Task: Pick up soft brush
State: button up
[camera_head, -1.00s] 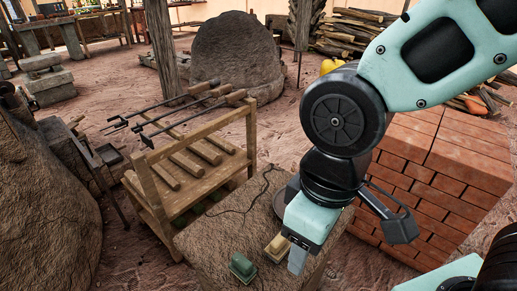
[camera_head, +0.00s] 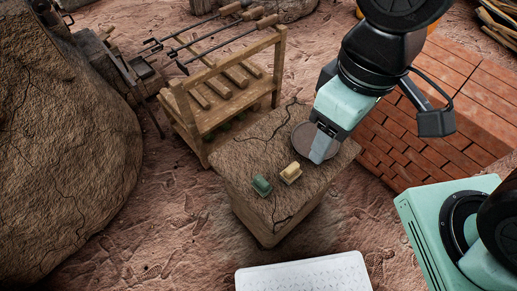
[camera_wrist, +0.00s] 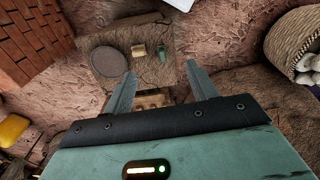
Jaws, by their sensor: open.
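Two small block-shaped items, either of which could be the soft brush, sit on a square earthen block (camera_head: 240,160). One is cream-yellow (camera_head: 291,173) and the other green (camera_head: 262,186); I cannot tell which is the brush. In the wrist view the cream one (camera_wrist: 139,50) and the green one (camera_wrist: 162,52) lie beyond my fingertips. My gripper (camera_head: 320,153) is over the block, to the right of both items in the head view. In the wrist view its fingers (camera_wrist: 160,75) are apart, with nothing held.
A round grey disc (camera_head: 300,139) lies on the block, partly hidden by my gripper. A wooden rack (camera_head: 225,105) with long-handled tools stands behind left. A large mud mound (camera_head: 60,160) is at left. The wrist view shows a woven basket (camera_wrist: 288,40).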

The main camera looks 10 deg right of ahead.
aim_at(260, 183)
jog(key=j+z, duration=0.25)
jog(key=j, duration=0.15)
jog(key=j+z, duration=0.3)
jog(key=j, duration=0.15)
jog(key=k+j+z, duration=0.25)
jog(key=j, duration=0.15)
jog(key=j+z, duration=0.3)
jog(key=j, duration=0.1)
